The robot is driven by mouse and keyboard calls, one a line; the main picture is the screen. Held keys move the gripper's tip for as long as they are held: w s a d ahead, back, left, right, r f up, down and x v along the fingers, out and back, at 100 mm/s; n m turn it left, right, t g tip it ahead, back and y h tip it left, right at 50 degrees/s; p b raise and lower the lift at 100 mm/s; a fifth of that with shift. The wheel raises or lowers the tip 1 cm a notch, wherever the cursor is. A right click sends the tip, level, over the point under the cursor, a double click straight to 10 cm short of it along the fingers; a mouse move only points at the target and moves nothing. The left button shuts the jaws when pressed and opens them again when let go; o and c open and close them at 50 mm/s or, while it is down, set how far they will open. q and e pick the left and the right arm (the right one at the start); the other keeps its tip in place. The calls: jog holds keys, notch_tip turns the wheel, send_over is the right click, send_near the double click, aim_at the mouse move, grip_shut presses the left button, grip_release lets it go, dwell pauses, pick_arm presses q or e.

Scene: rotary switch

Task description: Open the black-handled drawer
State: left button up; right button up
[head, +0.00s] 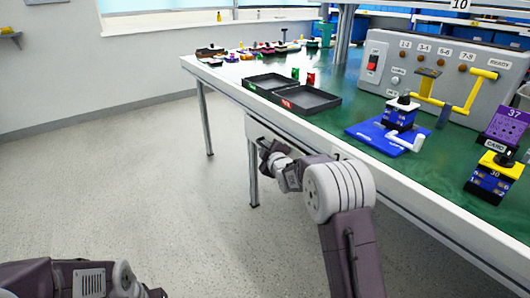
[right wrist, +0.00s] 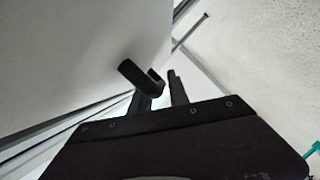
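A white drawer front (head: 262,130) sits under the table's near edge, by the black trays. Its black handle (right wrist: 136,76) shows in the right wrist view, standing out from a pale panel (right wrist: 90,50). My right gripper (head: 266,150) is at the drawer front in the head view. In the right wrist view its two dark fingers (right wrist: 163,92) stand apart. The handle's end is at the left finger's tip; I cannot tell whether they touch. The handle is hidden behind the gripper in the head view. My left arm shows at the bottom left; its gripper is out of frame.
The long green-topped table (head: 350,105) carries two black trays (head: 308,98), a blue block on a blue plate (head: 385,138), a grey switch panel (head: 400,60) and several small items. A table leg (head: 253,175) stands below the drawer. The floor to the left is clear.

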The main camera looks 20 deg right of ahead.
jog(key=shift+w, duration=0.1)
grip_shut()
dwell(1.4)
